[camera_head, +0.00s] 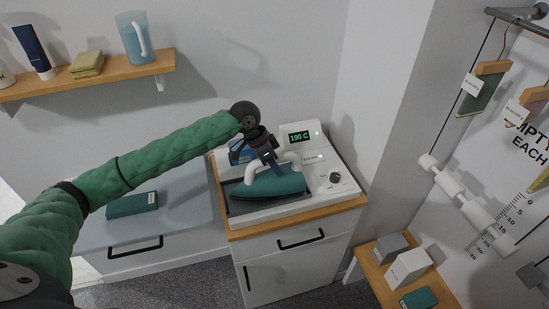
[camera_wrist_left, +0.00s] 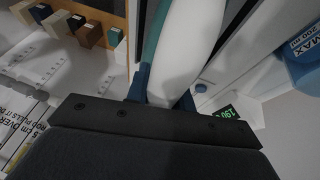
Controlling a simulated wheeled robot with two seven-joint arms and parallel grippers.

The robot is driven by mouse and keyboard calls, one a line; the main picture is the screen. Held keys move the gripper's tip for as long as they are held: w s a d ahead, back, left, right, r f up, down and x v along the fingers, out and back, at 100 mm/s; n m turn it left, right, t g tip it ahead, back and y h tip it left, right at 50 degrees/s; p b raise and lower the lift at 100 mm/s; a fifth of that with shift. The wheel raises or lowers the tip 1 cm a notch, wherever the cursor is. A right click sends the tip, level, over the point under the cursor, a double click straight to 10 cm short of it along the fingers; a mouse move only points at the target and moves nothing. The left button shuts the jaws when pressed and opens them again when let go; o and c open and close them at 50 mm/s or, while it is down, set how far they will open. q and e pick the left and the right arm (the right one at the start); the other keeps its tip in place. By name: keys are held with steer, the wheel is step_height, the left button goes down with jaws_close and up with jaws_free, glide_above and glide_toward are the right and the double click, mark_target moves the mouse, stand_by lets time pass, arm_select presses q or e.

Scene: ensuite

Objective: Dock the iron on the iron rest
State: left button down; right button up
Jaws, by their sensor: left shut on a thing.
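The iron (camera_head: 278,186) has a teal body and a white handle. My left gripper (camera_head: 270,164) is shut on the handle, which also shows pale and close up in the left wrist view (camera_wrist_left: 186,45). My right gripper is not in view.
The unit stands on a wood-topped white cabinet (camera_head: 290,243). A blue container (camera_head: 240,152) is partly hidden behind my left gripper. A lower grey chest (camera_head: 180,205) at left bears a teal box (camera_head: 132,204). A wall shelf (camera_head: 110,75) holds a jug (camera_head: 135,38). Boxes (camera_head: 408,268) sit at lower right.

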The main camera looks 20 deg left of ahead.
mark_target(260, 174)
arm_select(q)
steer(key=shift+f, duration=0.1)
stand_by(0.3)
steer(key=c, duration=1.2)
jaws_free()
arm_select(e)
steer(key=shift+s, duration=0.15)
arm_select(q)
steer(key=shift+a+r+b, duration=0.2)
steer(key=shift+r+b, duration=0.2)
steer(key=shift+r, duration=0.05)
steer(key=b+v, duration=0.1)
steer(key=v, duration=0.1)
steer(key=shift+a+r, duration=0.2)
steer(key=shift+r, duration=0.1)
steer(key=b+v, duration=0.2)
steer(key=v, duration=0.6)
steer(key=shift+r, duration=0.25)
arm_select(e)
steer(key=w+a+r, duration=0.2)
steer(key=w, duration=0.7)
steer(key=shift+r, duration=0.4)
arm_select(q)
steer(key=shift+s+f, duration=0.1)
steer(key=shift+s, duration=0.1)
